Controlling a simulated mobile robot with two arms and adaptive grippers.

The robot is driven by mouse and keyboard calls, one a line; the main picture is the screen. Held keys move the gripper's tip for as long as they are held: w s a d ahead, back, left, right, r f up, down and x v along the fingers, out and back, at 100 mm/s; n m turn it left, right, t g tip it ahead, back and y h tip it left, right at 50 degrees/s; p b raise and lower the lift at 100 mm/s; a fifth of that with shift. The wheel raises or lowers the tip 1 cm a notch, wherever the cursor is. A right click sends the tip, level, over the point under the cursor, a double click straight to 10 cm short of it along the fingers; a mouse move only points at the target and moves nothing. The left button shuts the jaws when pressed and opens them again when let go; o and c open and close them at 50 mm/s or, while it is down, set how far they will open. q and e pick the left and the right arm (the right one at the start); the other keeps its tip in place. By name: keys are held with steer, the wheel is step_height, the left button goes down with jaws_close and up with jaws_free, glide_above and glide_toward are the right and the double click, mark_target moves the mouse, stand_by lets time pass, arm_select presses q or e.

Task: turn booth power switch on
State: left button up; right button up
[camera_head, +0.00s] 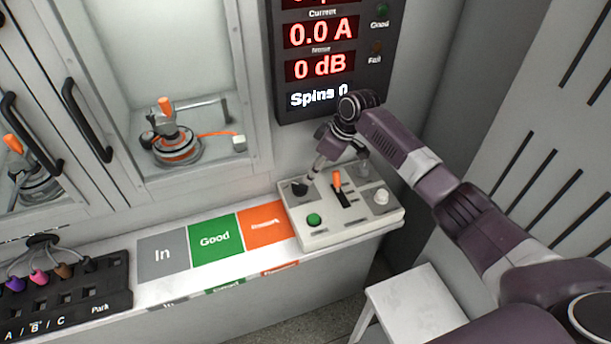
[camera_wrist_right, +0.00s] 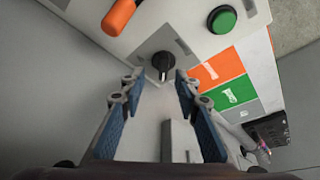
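The control box (camera_head: 345,228) stands at the right end of the bench. A black rotary knob (camera_head: 299,189) sits at its back left; it looks like the power switch, though its label is unreadable. My right gripper (camera_head: 310,177) reaches down to this knob. In the right wrist view the knob (camera_wrist_right: 163,63) lies just beyond and between the fingertips of my open right gripper (camera_wrist_right: 158,84). I see no clear contact. The display (camera_head: 320,50) reads 0.0 A, 0 dB and Spins 0; its Good and Fail lamps look dim. My left gripper is out of view.
An orange lever (camera_head: 338,180), a green button (camera_head: 314,220) and a pale knob (camera_head: 381,197) share the box. A hub motor (camera_head: 171,146) is in the booth behind. In, Good and orange mats (camera_head: 214,240) lie left of the box. A white stool (camera_head: 412,305) stands in front.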

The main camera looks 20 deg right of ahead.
mark_target(304, 186)
steer(key=f, duration=0.1)
steer(key=a+f, duration=0.1)
steer(key=f, duration=0.1)
steer(key=shift+a+f, duration=0.1)
steer(key=shift+a, duration=0.25)
steer(key=shift+w+a+f, duration=0.1)
steer(key=shift+w+f, duration=0.15)
steer(key=shift+f, duration=0.3)
steer(key=shift+w+f, duration=0.25)
steer(key=shift+f, duration=0.25)
steer(key=shift+a+f, duration=0.15)
steer(key=shift+f, duration=0.2)
steer(key=shift+w, duration=0.1)
steer(key=shift+c, duration=0.8)
steer(key=c, duration=0.5)
jaws_close()
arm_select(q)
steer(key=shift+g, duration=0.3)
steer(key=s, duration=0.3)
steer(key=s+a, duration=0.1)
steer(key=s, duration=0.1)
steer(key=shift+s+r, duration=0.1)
